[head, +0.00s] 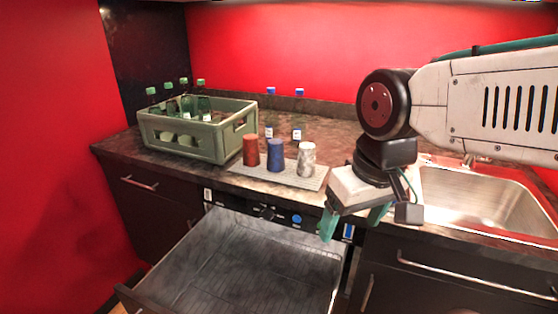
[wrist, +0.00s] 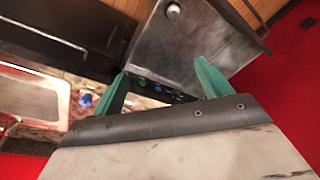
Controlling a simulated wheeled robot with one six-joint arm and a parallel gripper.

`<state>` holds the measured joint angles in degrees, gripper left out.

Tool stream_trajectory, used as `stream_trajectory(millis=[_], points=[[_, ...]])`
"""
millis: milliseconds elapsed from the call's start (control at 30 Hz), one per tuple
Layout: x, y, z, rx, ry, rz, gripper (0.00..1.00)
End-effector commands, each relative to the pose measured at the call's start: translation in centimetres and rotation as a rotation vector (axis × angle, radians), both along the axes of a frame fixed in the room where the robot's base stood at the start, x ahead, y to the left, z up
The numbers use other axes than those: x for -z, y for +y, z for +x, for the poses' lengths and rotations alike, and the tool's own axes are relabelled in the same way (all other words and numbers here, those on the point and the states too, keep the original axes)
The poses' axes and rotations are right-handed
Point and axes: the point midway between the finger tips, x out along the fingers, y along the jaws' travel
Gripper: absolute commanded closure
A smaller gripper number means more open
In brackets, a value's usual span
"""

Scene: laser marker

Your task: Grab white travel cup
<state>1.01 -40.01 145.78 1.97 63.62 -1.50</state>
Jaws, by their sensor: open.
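The white travel cup (head: 306,159) stands upright on a light grey mat (head: 285,181) on the counter, at the right end of a row of three cups. A blue cup (head: 275,155) and a red cup (head: 251,150) stand to its left. My gripper (head: 352,228) is open and empty, pointing down in front of the counter, to the right of and lower than the white cup in the head view. In the wrist view, my gripper's green fingers (wrist: 160,83) are spread apart with nothing between them. I cannot make out the white cup in the wrist view.
A green crate (head: 233,132) with several bottles stands left of the cups. Two small blue-capped bottles (head: 298,131) stand behind them. A metal sink (head: 480,200) lies to the right.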

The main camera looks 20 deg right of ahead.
Motion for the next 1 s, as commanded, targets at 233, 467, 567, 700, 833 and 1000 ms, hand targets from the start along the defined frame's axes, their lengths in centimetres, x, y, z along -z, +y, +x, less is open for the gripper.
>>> stream_trajectory(millis=[233,467,567,700,833,1000], points=[[1.9,0.4,14.8,0.049,-0.300,0.082,0.22],[4.8,-4.1,27.7,0.201,-0.616,0.020,0.22],[6.2,-7.0,31.1,0.272,-0.718,-0.050,0.22],[7.6,-10.1,33.8,0.340,-0.814,-0.140,0.22],[8.3,-11.7,34.8,0.373,-0.856,-0.190,0.22],[9.1,-12.7,36.1,0.383,-0.867,-0.204,0.22]])
